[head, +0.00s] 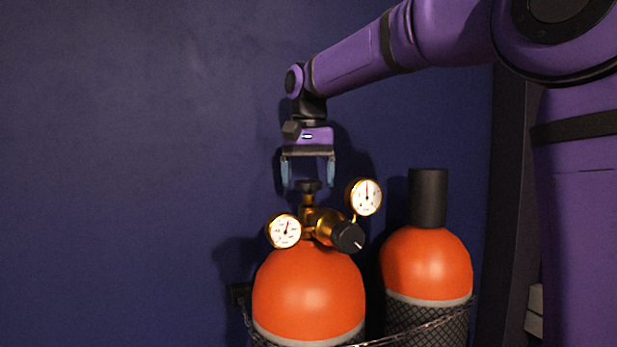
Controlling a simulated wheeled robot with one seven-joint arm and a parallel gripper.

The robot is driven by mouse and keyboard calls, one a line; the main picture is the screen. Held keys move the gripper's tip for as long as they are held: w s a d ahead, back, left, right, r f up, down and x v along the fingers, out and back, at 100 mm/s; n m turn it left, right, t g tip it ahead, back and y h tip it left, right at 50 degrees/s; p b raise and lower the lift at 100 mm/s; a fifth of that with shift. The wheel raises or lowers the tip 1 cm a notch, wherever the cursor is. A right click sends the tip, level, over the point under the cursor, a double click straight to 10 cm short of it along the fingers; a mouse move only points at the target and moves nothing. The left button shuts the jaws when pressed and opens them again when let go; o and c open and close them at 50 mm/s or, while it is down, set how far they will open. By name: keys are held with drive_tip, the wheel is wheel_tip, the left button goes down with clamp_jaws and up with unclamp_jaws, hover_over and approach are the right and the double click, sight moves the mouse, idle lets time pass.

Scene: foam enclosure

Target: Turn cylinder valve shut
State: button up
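An orange gas cylinder (308,290) stands upright at the lower middle of the head view. A brass regulator sits on its top with a left gauge (285,231), a right gauge (366,197) and a black knob (348,237) facing front right. The dark valve handwheel (308,186) is at the top of the brass stem. My gripper (308,184) points down above the cylinder, its two blue-grey fingers spread wide. The fingertips are about level with the handwheel, one on each side in the picture. A gap shows on both sides, and I see no contact.
A second orange cylinder (428,264) with a black cap (428,198) stands to the right. A chain (425,327) runs across the front of the cylinders. A dark blue wall (130,170) is behind; the left side is clear.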

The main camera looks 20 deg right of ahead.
idle(0.3)
wheel_tip(320, 180, up, 11)
drive_tip(key=shift+f, duration=0.15)
idle(0.3)
idle(0.4)
